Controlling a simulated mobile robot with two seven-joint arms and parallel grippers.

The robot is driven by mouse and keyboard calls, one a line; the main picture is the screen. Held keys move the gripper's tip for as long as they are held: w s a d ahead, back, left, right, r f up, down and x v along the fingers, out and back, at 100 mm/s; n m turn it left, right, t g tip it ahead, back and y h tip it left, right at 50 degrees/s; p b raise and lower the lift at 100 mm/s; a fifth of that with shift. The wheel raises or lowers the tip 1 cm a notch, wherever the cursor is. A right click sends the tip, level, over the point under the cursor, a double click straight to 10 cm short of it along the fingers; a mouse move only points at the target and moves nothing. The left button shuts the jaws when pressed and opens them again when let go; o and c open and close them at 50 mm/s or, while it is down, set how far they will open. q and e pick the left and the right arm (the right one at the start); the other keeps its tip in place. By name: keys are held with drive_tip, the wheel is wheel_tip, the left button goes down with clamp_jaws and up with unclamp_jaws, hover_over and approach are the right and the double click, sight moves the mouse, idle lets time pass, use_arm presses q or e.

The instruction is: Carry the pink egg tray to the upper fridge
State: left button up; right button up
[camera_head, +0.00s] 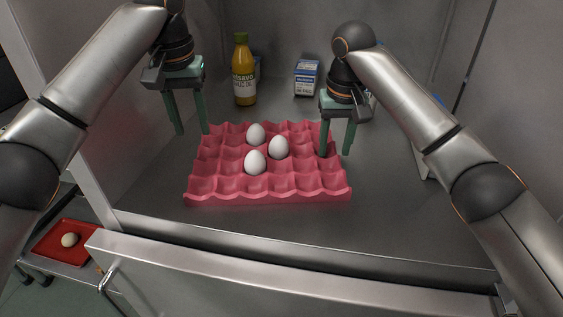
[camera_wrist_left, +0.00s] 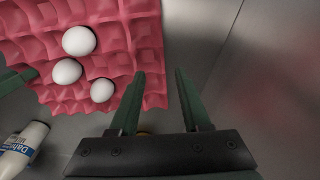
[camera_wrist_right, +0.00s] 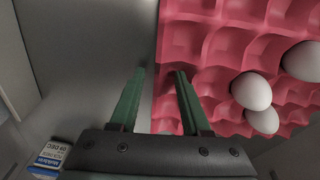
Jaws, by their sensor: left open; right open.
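The pink egg tray (camera_head: 230,194) lies flat on the grey floor of a metal compartment, with three white eggs (camera_head: 278,147) in its cups. My left gripper (camera_head: 192,134) is open at the tray's left edge. In the left wrist view, its fingers (camera_wrist_left: 160,73) lie on either side of the tray edge (camera_wrist_left: 153,60). My right gripper (camera_head: 335,155) is open at the right edge. In the right wrist view, its fingers (camera_wrist_right: 159,73) also lie on either side of the edge (camera_wrist_right: 172,50). I cannot tell whether any finger touches the tray.
A yellow bottle (camera_head: 244,88) and a blue-and-white carton (camera_head: 306,80) stand behind the tray. A metal front with a handle (camera_head: 290,287) crosses below the compartment. A red tray (camera_head: 85,257) with one egg (camera_head: 70,240) sits lower left. Metal side walls flank both arms.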

use_arm(q)
drive_tip(key=r, duration=0.5)
drive_tip(key=shift+s, duration=0.35)
use_arm(e)
wheel_tip(320, 180, up, 12)
drive_tip(key=s, duration=0.1)
drive_tip(key=shift+s, duration=0.25)
use_arm(q)
drive_tip(key=shift+r, duration=0.1)
